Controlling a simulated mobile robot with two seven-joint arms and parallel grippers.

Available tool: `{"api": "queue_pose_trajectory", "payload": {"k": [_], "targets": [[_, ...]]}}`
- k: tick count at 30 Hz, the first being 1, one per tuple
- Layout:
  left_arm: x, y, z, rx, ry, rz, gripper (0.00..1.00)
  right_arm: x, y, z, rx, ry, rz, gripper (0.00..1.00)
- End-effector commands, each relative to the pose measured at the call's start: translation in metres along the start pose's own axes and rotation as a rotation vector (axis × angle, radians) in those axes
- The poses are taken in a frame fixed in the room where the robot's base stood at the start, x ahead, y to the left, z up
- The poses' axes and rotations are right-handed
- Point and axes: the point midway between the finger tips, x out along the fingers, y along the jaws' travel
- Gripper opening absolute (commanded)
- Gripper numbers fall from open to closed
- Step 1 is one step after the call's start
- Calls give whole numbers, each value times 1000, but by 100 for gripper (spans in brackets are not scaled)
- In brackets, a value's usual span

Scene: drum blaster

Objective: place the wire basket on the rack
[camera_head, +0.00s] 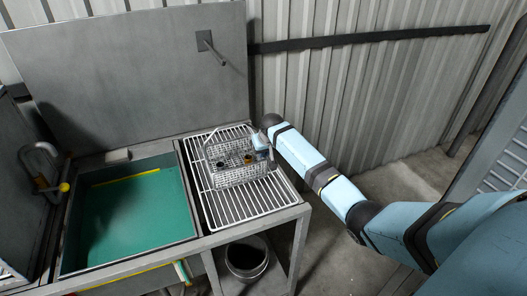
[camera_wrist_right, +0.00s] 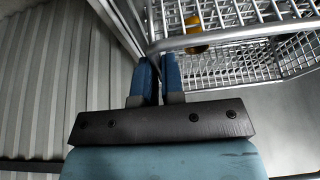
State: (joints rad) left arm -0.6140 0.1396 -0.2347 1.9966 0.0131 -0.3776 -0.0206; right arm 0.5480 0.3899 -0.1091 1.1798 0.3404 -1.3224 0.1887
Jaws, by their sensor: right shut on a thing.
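The wire basket (camera_head: 232,162) is a silvery mesh basket with a raised handle, over the wire rack (camera_head: 239,207) on the right half of the bench in the head view. A few small dark and yellow-orange parts are inside it. My right gripper (camera_head: 264,143) is at the basket's right rear side. In the right wrist view its blue fingers (camera_wrist_right: 159,80) are closed on a metal bar of the basket (camera_wrist_right: 232,62). I cannot tell whether the basket's bottom touches the rack. My left gripper is out of view.
A sink basin with a green bottom (camera_head: 135,220) is left of the rack. A grey panel (camera_head: 130,75) with a protruding rod stands behind. A bucket (camera_head: 246,257) is below the rack. The rack's front part is clear.

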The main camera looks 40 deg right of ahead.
Motion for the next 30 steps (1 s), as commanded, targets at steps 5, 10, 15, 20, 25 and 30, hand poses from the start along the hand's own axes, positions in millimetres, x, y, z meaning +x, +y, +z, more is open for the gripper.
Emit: {"api": "queue_pose_trajectory", "payload": {"k": [5,10,15,20,25,30], "targets": [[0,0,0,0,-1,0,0,0,0,0,0,0,0,34],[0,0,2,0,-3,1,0,0,0,0,0,0,0,34],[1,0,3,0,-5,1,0,-5,0,-1,0,2,0,34],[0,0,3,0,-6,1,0,-29,1,-1,-1,4,1,34],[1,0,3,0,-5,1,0,-67,0,-1,-1,4,-1,34],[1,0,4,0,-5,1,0,-99,1,-1,0,4,0,34]]}}
